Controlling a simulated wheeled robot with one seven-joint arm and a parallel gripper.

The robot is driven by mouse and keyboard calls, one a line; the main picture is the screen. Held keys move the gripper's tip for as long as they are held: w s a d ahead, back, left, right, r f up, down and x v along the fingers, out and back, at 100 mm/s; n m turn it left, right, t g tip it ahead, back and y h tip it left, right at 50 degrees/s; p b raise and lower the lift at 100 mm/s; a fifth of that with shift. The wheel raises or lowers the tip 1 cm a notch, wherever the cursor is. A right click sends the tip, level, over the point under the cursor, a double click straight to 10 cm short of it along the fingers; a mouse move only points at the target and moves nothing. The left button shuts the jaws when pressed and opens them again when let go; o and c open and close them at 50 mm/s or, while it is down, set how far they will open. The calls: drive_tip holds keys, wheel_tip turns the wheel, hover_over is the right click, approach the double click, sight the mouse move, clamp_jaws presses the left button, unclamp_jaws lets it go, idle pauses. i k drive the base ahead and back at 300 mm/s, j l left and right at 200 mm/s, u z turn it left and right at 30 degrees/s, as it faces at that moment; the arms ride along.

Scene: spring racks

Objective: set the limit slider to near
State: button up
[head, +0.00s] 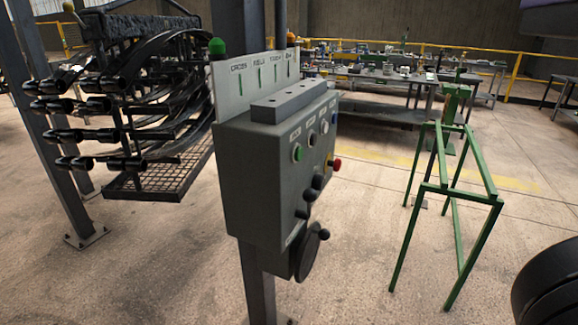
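A grey control box (235,185) stands on a steel post in the middle of the head view, its front turned to the right. Dark ball-ended controls (310,195) stick out low on the front, below a row of buttons. They are small and seen at a slant. I cannot tell for sure which one is the limit slider, and no near marking is readable. A dark handwheel (308,257) with a small knob hangs under them. My gripper is not in view, and nothing is seen touching the box.
The box also has a green button (298,153), a red button (335,164) and an upright label plate (240,88) behind its top. A rack of black springs (75,105) stands at left. A green frame stand (447,188) is at right. Open floor lies between box and stand.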

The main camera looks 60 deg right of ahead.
sight(306, 43)
drive_tip(key=z, duration=1.35)
